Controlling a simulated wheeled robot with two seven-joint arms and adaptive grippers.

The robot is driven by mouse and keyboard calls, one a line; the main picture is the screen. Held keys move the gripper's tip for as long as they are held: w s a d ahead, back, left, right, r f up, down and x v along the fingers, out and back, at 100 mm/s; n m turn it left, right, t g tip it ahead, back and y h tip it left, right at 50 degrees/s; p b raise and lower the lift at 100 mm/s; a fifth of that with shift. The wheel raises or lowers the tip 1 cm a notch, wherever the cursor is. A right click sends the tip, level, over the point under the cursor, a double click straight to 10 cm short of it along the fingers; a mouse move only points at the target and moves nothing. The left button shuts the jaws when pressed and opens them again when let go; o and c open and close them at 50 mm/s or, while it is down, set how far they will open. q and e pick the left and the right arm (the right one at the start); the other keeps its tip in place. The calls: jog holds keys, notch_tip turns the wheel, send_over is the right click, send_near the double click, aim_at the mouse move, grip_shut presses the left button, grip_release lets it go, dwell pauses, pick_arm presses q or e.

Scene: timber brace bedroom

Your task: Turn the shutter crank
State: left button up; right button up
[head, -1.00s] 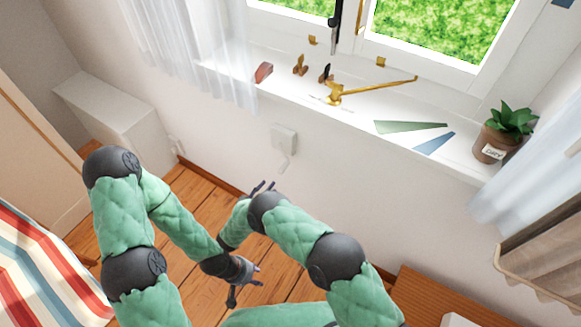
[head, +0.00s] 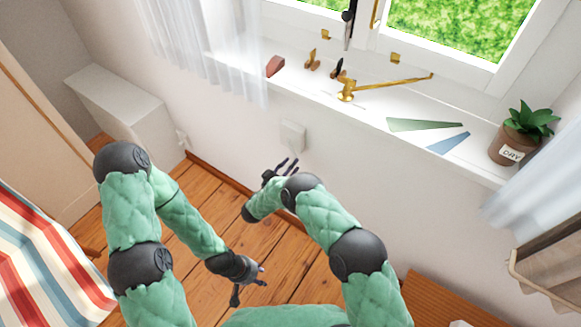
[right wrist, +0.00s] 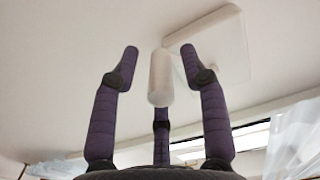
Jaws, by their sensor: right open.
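The shutter crank is a small white wall box (head: 292,135) under the window sill with a white handle. In the right wrist view the white box (right wrist: 217,45) is above, and the rounded white handle knob (right wrist: 160,78) points at the camera. My right gripper (head: 284,168) is just below the box in the head view, its fingers largely covering the handle there. In the right wrist view its dark fingers (right wrist: 158,75) are spread open on both sides of the knob, with gaps visible. My left gripper (head: 252,280) is lower, over the floor, open and empty.
On the sill (head: 370,112) are a brass lever (head: 390,84), a reddish block (head: 275,66), small brass pieces, green and blue flat wedges and a potted plant (head: 520,135). A white cabinet (head: 120,105) stands left. A sheer curtain hangs beside the sill.

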grip_shut()
jog(key=shift+s+d+r+n+p, duration=0.35)
jog(key=shift+r+n+p, duration=0.25)
jog(key=shift+n, duration=0.55)
jog(key=shift+s+d+r+n+p, duration=0.25)
jog(key=shift+d+r+n+p, duration=0.35)
jog(key=shift+n, duration=0.6)
jog(key=shift+s+d+r+n+p, duration=0.3)
jog(key=shift+r+n+p, duration=0.25)
jog(key=shift+n, duration=0.6)
jog(key=shift+r, duration=0.15)
grip_release()
jog(key=shift+a, duration=0.1)
